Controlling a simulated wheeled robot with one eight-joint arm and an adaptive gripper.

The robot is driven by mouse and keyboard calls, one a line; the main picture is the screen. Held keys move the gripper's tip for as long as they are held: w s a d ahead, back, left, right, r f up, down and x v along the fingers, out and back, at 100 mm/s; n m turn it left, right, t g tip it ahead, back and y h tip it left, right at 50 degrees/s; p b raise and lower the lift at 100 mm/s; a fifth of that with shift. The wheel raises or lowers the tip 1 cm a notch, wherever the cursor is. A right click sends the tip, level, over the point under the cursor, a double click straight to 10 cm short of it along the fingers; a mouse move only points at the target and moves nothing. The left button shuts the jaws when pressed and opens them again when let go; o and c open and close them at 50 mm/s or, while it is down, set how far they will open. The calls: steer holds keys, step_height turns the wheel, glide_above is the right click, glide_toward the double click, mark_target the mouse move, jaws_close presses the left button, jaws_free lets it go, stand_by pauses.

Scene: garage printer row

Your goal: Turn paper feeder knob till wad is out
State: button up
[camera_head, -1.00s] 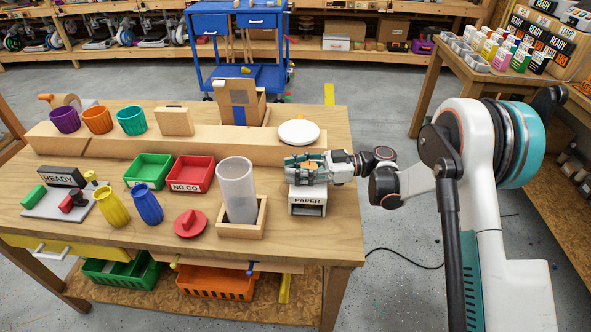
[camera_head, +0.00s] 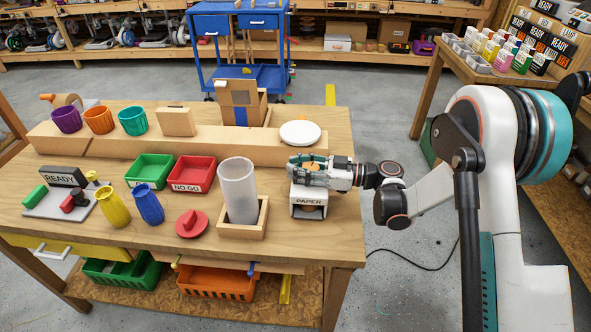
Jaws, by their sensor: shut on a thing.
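The paper feeder (camera_head: 307,201) is a small white box labelled PAPER, standing on the workbench right of the clear cylinder. A brownish patch, perhaps the wad (camera_head: 313,212), shows in its front opening below the label; it is too small to make out fully. My gripper (camera_head: 304,171) reaches in from the right over the top of the feeder. It is shut on the knob, which its fingers mostly hide; a bit of orange (camera_head: 311,166) shows between them.
The clear cylinder (camera_head: 238,190) in its wooden holder stands close left of the feeder. A white disc (camera_head: 300,133) lies on the raised wooden ledge (camera_head: 240,147) behind. A red knobbed lid (camera_head: 192,223), cups and trays fill the left. The bench's right edge is near.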

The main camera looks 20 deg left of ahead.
steer(key=shift+o, duration=0.2)
steer(key=m+t, duration=0.2)
steer(key=t, duration=0.1)
steer(key=w+m+t, duration=0.1)
steer(key=m+t, duration=0.1)
steer(key=t, duration=0.2)
steer(key=shift+w+d, duration=0.15)
steer(key=shift+w, duration=0.05)
steer(key=shift+w+d+m+t+h, duration=0.1)
steer(key=shift+w+m+t+h, duration=0.15)
steer(key=shift+m+t+h, duration=0.45)
steer(key=shift+w+d+m+t+h, duration=0.1)
steer(key=shift+w+m+t+h, duration=0.15)
steer(key=shift+m+t, duration=0.85)
steer(key=shift+t, duration=0.4)
steer(key=shift+c, duration=0.2)
steer(key=o, duration=1)
steer(key=shift+o, duration=0.2)
step_height(320, 180, up, 10)
